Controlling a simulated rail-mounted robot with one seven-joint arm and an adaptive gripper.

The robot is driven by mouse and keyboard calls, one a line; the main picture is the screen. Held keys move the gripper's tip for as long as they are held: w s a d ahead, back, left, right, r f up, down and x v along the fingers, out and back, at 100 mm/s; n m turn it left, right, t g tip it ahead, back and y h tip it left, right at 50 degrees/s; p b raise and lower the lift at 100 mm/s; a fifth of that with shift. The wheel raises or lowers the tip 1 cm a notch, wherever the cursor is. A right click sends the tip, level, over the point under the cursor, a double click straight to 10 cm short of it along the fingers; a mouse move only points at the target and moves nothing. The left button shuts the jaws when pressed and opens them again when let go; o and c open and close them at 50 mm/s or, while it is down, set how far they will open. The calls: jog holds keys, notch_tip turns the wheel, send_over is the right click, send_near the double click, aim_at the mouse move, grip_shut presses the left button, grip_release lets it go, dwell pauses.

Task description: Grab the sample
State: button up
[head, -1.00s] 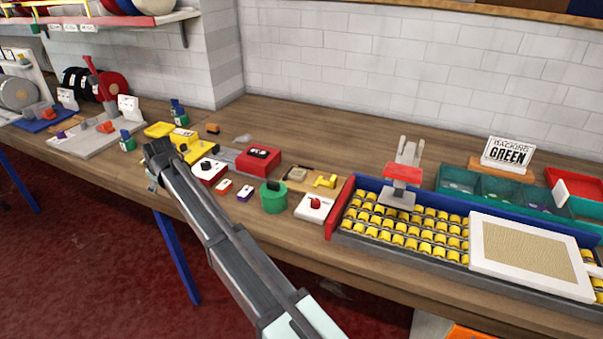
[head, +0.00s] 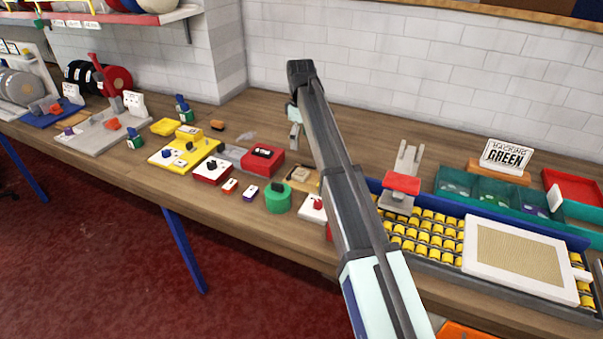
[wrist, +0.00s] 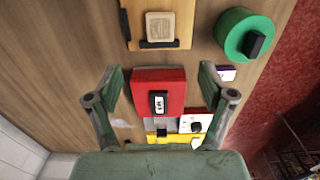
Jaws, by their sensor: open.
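A small beige ribbed square (wrist: 160,27), which looks like the sample, lies on a wooden board (wrist: 183,12) with black edge stops at the top of the wrist view. In the head view the board (head: 311,184) is partly hidden by my arm. My gripper (wrist: 160,85) is open and empty, its fingers spread either side of a red block (wrist: 172,78) seen below; the beige square lies beyond the fingertips. In the head view my gripper (head: 295,132) hangs over the bench behind the red block (head: 262,161). I cannot tell its exact height.
A green round pot (wrist: 243,35) is right of the board in the wrist view. A yellow roller bed (head: 425,232) bears a white-framed beige panel (head: 470,245). Teal bins (head: 455,183) stand behind. A yellow board with switches (head: 186,148) lies left. The wall is close behind.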

jog(key=p, duration=0.2)
send_over(301, 172)
notch_tip(301, 172, down, 8)
jog(key=shift+s+f, duration=0.1)
jog(key=shift+f, duration=0.1)
jog(key=shift+f+p, duration=1.3)
jog(key=shift+f, duration=1.35)
jog(key=shift+s, duration=0.1)
jog(key=c, duration=1.1)
